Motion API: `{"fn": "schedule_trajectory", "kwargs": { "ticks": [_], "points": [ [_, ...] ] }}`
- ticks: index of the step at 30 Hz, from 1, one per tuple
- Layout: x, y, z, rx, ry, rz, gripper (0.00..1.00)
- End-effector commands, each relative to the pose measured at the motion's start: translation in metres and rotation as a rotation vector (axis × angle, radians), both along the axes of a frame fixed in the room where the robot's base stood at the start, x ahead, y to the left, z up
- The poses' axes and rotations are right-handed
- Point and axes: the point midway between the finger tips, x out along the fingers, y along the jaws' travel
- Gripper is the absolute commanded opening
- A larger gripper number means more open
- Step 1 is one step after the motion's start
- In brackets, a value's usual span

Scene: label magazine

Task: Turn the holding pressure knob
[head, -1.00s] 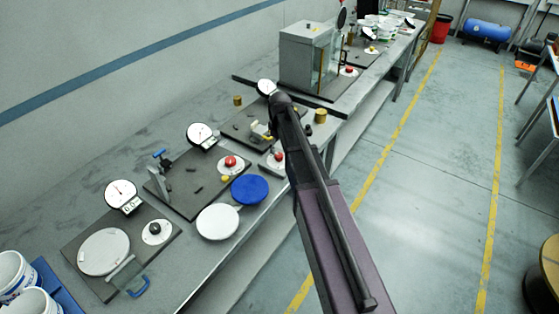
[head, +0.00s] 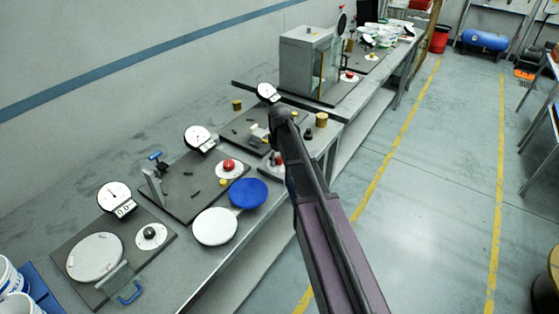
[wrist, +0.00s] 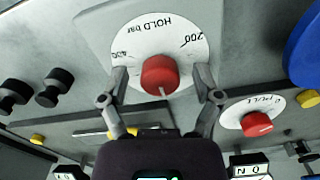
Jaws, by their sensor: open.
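The holding pressure knob (wrist: 160,75) is a red knob on a white dial (wrist: 137,42) marked "HOLD bar", with "200" and "400" on it. A pale pointer line on the knob faces the bottom of the wrist view. My gripper (wrist: 161,79) is open, with one finger left and one right of the knob; a gap shows on both sides. In the head view the knob (head: 278,159) is partly hidden behind my arm, and my fingers cannot be made out.
A second red knob on a dial ending in "PULL" (wrist: 257,122) is at the right in the wrist view. A blue disc (wrist: 306,52) lies beyond it. Black knobs (wrist: 54,88) stand at the left. In the head view, gauges (head: 197,138) line the bench; the aisle (head: 440,200) is clear.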

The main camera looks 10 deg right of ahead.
Motion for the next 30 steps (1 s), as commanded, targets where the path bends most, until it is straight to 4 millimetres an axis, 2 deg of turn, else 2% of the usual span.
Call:
{"fn": "schedule_trajectory", "kwargs": {
  "ticks": [3, 11, 20, 30],
  "points": [
    [0.0, 0.0, 0.0001, 0.0, 0.0, 0.0, 0.79],
    [-0.0001, 0.0001, 0.0001, 0.0, 0.0, 0.0, 0.02],
    [-0.0004, 0.0002, 0.0, 0.001, 0.001, -0.034, 0.0],
    [-0.0008, 0.0008, -0.0001, 0.0, 0.001, -0.253, 0.0]
  ]
}}
